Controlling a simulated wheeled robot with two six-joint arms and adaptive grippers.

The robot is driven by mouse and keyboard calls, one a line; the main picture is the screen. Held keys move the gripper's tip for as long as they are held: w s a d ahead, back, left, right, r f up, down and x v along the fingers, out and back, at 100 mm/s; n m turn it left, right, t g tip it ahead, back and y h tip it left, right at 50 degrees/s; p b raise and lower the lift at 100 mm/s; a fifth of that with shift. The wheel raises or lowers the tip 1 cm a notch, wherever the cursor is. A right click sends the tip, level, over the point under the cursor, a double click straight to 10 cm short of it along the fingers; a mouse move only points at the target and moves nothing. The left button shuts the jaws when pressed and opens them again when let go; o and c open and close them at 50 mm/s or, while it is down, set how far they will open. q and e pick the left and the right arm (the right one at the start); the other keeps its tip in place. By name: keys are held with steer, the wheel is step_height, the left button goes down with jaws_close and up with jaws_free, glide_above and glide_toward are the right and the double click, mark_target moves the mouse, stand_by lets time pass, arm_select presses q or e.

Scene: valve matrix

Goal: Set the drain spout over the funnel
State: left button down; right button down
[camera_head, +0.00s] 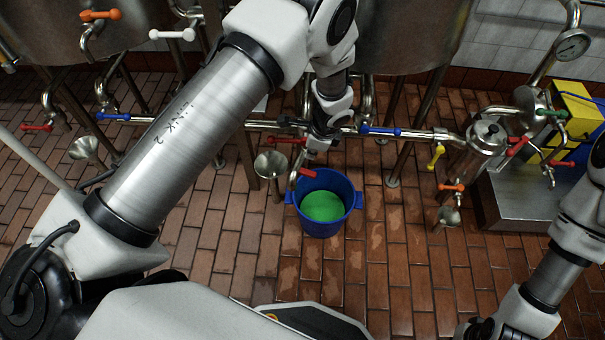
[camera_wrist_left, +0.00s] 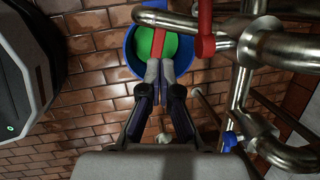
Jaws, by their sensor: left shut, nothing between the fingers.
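The drain spout (camera_head: 293,180) is a thin metal pipe bent down at the left rim of the blue bucket (camera_head: 345,207), which holds green liquid (camera_head: 323,206). The spout is beside the grey funnel (camera_head: 271,165), which stands to its left. A red handle (camera_head: 307,172) sits by the spout. My left gripper (camera_head: 309,156) is shut and empty just above the handle. The curved pipe end (camera_wrist_left: 150,17) shows over the bucket there. My right gripper is out of view.
A horizontal pipe with blue handles (camera_head: 380,130) runs behind the gripper. A pump unit (camera_head: 520,192) with a yellow box (camera_head: 578,110) is at right. The brick floor (camera_head: 390,260) in front is mostly clear.

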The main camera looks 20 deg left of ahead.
mark_target(303, 175)
arm_select(q)
steer(key=shift+m+g+y, duration=0.3)
steer(key=shift+m+g, duration=0.3)
steer(key=shift+m, duration=0.3)
steer(key=d, duration=0.2)
steer(key=s+d, duration=0.1)
steer(key=d, duration=0.2)
steer(key=shift+s+d, duration=0.15)
steer(key=shift+s, duration=0.05)
steer(key=a+f+b, duration=0.2)
steer(key=f+b, duration=0.1)
steer(key=b, duration=0.2)
steer(key=a+f+b, duration=0.2)
steer(key=f+b, duration=0.2)
steer(key=b, duration=0.1)
steer(key=a+f+b, duration=0.3)
steer(key=b, duration=0.2)
steer(key=shift+s+f, duration=0.15)
